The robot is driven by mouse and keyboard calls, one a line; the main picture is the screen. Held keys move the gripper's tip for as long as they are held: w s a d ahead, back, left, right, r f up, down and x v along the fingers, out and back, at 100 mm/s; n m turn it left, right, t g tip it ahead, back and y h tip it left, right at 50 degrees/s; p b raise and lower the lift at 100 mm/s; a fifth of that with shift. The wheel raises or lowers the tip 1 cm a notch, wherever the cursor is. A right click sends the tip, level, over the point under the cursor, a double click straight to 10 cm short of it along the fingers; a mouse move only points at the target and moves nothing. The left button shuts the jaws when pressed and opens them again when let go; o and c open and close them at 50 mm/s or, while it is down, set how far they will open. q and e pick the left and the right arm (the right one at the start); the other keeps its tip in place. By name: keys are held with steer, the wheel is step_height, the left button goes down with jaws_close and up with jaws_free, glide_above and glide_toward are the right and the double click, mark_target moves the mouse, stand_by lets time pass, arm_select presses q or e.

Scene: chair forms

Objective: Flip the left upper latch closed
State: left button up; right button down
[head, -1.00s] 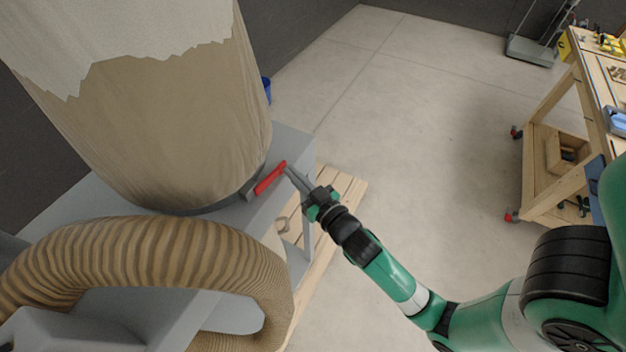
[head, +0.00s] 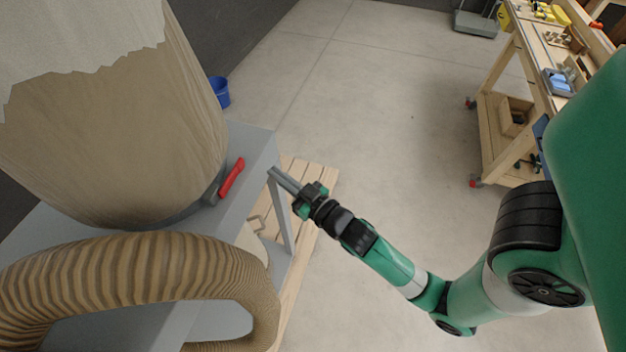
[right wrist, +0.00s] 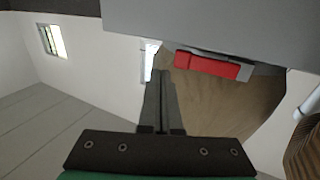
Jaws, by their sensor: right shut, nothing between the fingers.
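The latch has a red handle (head: 232,177) and sits at the base rim of the large dust bag (head: 120,150), on the grey machine top (head: 245,150). The red handle also shows in the right wrist view (right wrist: 206,65), near the top, apart from the fingers. My right gripper (head: 272,171) is shut and empty, to the right of the latch with a visible gap, near the machine's edge. In the right wrist view its fingers (right wrist: 160,75) lie together, left of the red handle. My left gripper is not in view.
A ribbed tan hose (head: 140,270) curves across the front left. A wooden pallet (head: 312,180) lies below the machine. A blue bucket (head: 219,92) stands behind the bag. A wooden workbench (head: 520,110) is at the far right. The floor between is clear.

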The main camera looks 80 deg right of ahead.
steer(key=s, duration=0.7)
steer(key=shift+s+a+b, duration=0.25)
steer(key=shift+a+b, duration=0.05)
steer(key=shift+b, duration=0.05)
